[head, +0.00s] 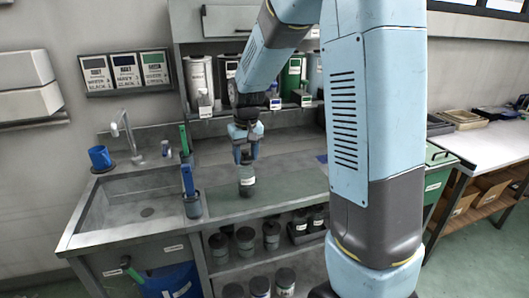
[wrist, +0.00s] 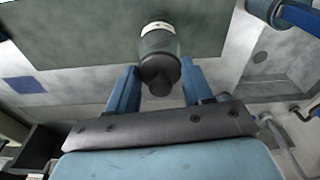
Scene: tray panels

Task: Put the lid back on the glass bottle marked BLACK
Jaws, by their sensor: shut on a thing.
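A glass bottle (head: 247,187) with a white label and dark contents stands upright on the grey-green mat of the counter. In the wrist view the bottle (wrist: 158,42) shows end-on, its label too small to read. A dark lid (wrist: 160,82) with a round knob lies over the bottle's mouth between my two blue fingers. My gripper (head: 246,157) points straight down above the bottle and is shut on the lid. It also shows in the wrist view (wrist: 159,70). I cannot tell whether the lid is seated or slightly above the neck.
A sink (head: 140,205) with a tap and a blue mug (head: 100,158) lies to the left. Blue and green handled brushes (head: 188,180) stand in a holder between sink and mat. Several dark jars (head: 272,232) fill the shelf below. The mat around the bottle is clear.

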